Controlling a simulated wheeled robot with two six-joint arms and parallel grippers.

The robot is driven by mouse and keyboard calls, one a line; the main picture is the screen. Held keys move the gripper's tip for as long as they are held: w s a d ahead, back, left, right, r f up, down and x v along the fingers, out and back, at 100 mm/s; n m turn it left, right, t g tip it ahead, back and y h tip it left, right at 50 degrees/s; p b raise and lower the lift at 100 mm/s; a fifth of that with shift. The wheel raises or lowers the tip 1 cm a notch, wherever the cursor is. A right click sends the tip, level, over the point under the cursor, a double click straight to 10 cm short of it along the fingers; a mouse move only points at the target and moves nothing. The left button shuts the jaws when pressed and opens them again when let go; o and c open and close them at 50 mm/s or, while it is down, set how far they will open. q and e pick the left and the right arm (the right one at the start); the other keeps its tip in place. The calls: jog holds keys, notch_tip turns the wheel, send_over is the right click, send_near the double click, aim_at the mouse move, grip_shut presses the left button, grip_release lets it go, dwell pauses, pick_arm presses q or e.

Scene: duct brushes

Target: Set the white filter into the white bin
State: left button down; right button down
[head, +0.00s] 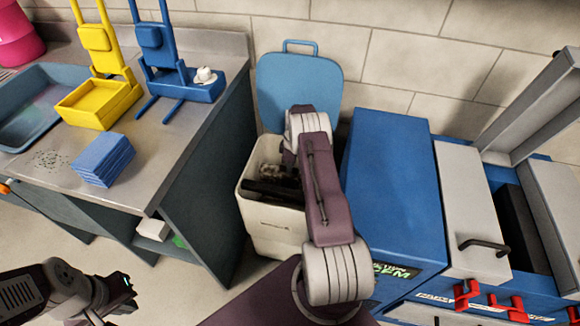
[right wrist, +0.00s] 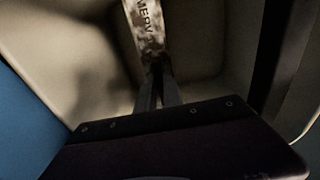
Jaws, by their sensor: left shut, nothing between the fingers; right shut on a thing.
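The white bin (head: 265,228) stands on the floor between the counter and the blue cabinet, with its blue lid (head: 300,82) raised at the back. My right arm reaches down into the bin's mouth. In the right wrist view the right gripper (right wrist: 156,72) is shut on the white filter (right wrist: 150,28), a pale, grey-smudged strip with dark lettering. The filter is inside the bin, between its pale inner walls (right wrist: 60,50). Whether it touches the bottom cannot be told. My left gripper (head: 128,296) is shut and empty at the lower left, away from the bin.
The steel counter (head: 160,125) holds a blue stack (head: 103,160), a yellow holder (head: 98,102) and a blue holder (head: 185,85). The blue cabinet (head: 395,180) stands close to the bin's right, and my right arm passes close to it.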

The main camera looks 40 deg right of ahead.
dwell(0.4)
jog(key=c, duration=1.4)
grip_release()
jog(key=r, duration=0.3)
jog(key=r+p, duration=0.1)
jog(key=r, duration=0.2)
jog(key=r+p, duration=0.1)
jog(key=r, duration=0.2)
jog(key=shift+s+d+r, duration=0.1)
jog(key=shift+s+d, duration=0.1)
jog(key=shift+s, duration=0.1)
notch_tip(320, 180, up, 5)
jog(key=p, duration=0.4)
